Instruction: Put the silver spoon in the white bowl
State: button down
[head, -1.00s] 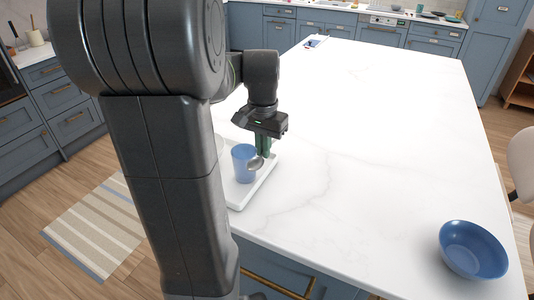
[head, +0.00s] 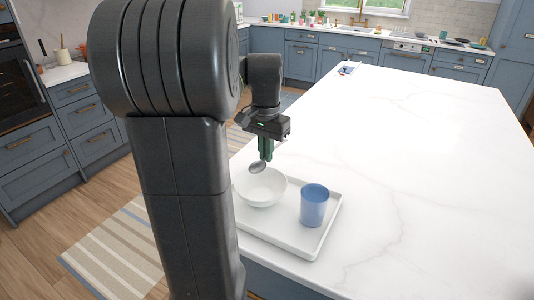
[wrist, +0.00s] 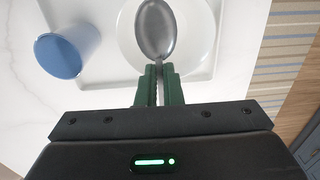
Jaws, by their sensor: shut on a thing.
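The silver spoon (wrist: 156,30) is held in my gripper (wrist: 159,88), with its bowl end pointing away from the fingers. In the head view the spoon (head: 258,167) hangs from my gripper (head: 265,157) over the back rim of the white bowl (head: 262,199). The white bowl also shows under the spoon in the wrist view (wrist: 205,50). It stands on the left part of a white tray. I cannot tell whether the spoon touches the bowl.
A blue cup (head: 314,205) stands on the white tray (head: 290,243), right of the bowl. The tray lies at the edge of the white counter (head: 420,190). The counter to the right is clear. A striped rug (head: 115,250) lies on the floor.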

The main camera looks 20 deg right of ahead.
jog(key=shift+f+b, duration=2.6)
jog(key=shift+f, duration=0.35)
jog(key=c, duration=1.5)
grip_release()
notch_tip(320, 180, up, 14)
jog(key=shift+f+p, duration=0.1)
jog(key=shift+p, duration=0.85)
